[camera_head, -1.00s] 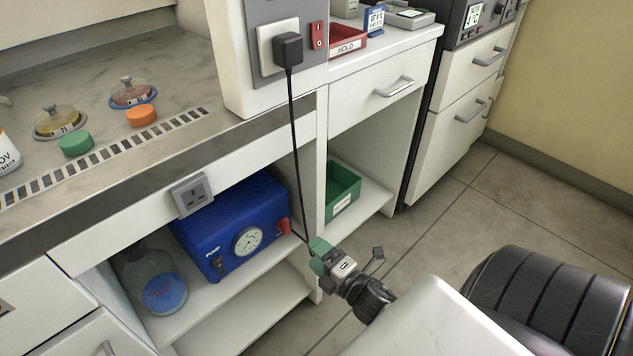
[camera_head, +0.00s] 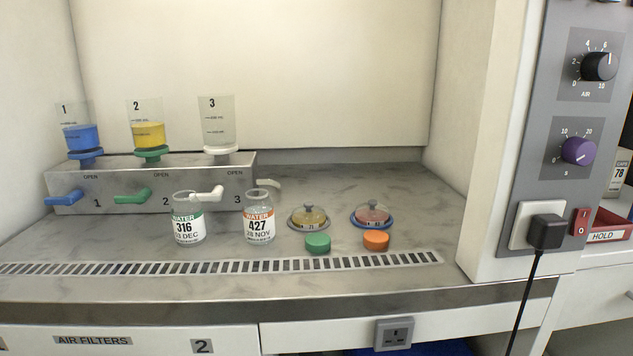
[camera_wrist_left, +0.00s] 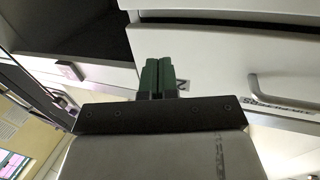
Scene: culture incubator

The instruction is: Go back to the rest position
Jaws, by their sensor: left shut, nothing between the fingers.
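My left gripper (camera_wrist_left: 157,78) shows in the left wrist view. Its two green fingers are together with nothing between them. Beyond them are white cabinet fronts (camera_wrist_left: 215,50) and a drawer with a pale handle (camera_wrist_left: 280,92). I cannot tell the exact distance to them. Neither of my grippers shows in the head view, and my right gripper is in no current view.
A black plug (camera_head: 546,232) sits in the right panel's socket.

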